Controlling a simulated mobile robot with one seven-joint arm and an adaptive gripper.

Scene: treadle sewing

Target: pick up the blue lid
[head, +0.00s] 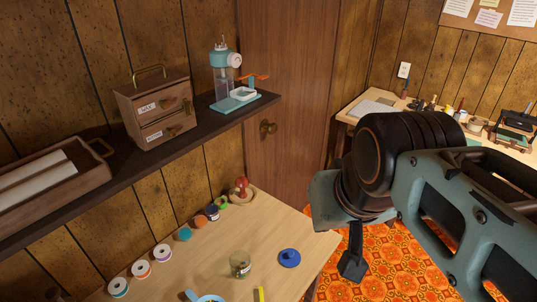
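The blue lid (289,258) lies flat on the light wooden table (262,221), near its right edge. It is round with a small raised knob on top. An open glass jar (240,264) stands to its left, apart from it. My gripper (352,266) hangs to the right of the lid, past the table's edge and over the orange floor in the picture. One dark finger shows below my arm. The rest of the gripper is hidden by my arm, so its opening cannot be seen. The lid is not touched by the gripper.
Several thread spools (162,253) line the table's back edge, up to a bowl with a red item (241,189). A dark shelf (110,190) overhangs the left. Table around the lid is clear.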

